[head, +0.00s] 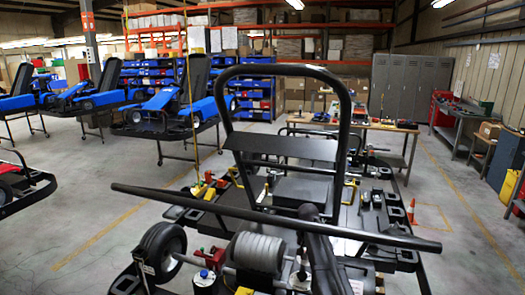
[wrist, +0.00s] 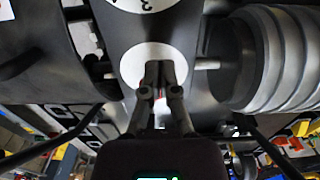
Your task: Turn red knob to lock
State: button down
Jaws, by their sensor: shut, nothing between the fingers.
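My gripper (wrist: 160,93) is in the lower middle of the wrist view, with its two dark fingers close together and empty. The fingertips lie in front of a black part with a white round patch (wrist: 152,58). A thin reddish sliver shows by the fingertips, too small to tell if it is the red knob. In the head view, a red part (head: 212,258) sits on the kart left of a grey ribbed cylinder (head: 256,252). I cannot make out which red piece is the knob. The ribbed cylinder also shows at the right of the wrist view (wrist: 285,58).
A black kart frame with a tall hoop (head: 228,118) fills the middle, with a long dark bar (head: 180,201) across its near end. A kart wheel (head: 162,251) is at left. Blue karts (head: 170,105) stand behind. Open floor (head: 110,205) lies to the left.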

jog(key=shift+w+d, duration=0.2)
jog(key=shift+w, duration=0.05)
dwell(0.5)
jog(key=shift+s+d, duration=0.15)
jog(key=shift+d, duration=0.25)
dwell(0.4)
jog(key=shift+s+a, duration=0.15)
jog(key=shift+s, duration=0.25)
dwell(0.4)
notch_tip(320, 180, up, 6)
jog(key=p, duration=0.6)
dwell(0.4)
